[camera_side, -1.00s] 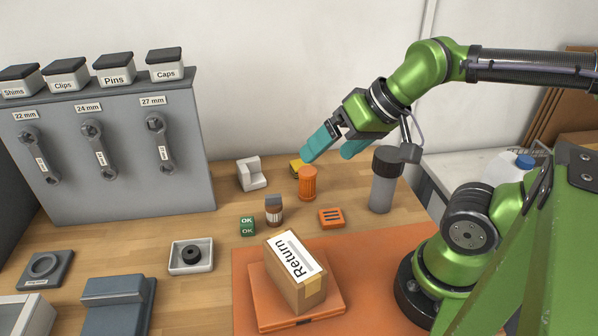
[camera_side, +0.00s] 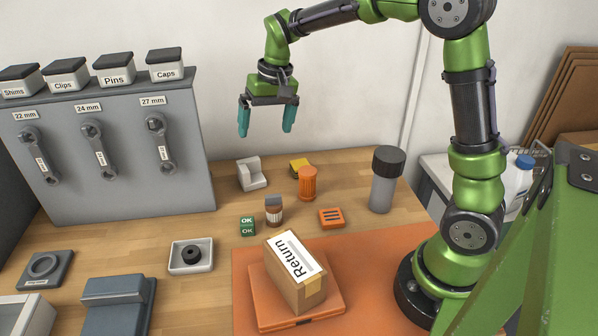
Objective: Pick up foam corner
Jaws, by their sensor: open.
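The foam corner (camera_side: 252,175) is a whitish, L-shaped block on the wooden bench, near the back wall and right of the grey tool panel. My gripper (camera_side: 266,131) hangs above it with its two teal fingers pointing down. The fingers are spread apart with nothing between them. There is a clear gap in the picture between the fingertips and the foam corner.
An orange bottle (camera_side: 307,184) and a yellow item (camera_side: 299,165) stand right of the foam corner. The grey tool panel (camera_side: 110,150) rises at left. A grey cylinder (camera_side: 383,185) stands at right.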

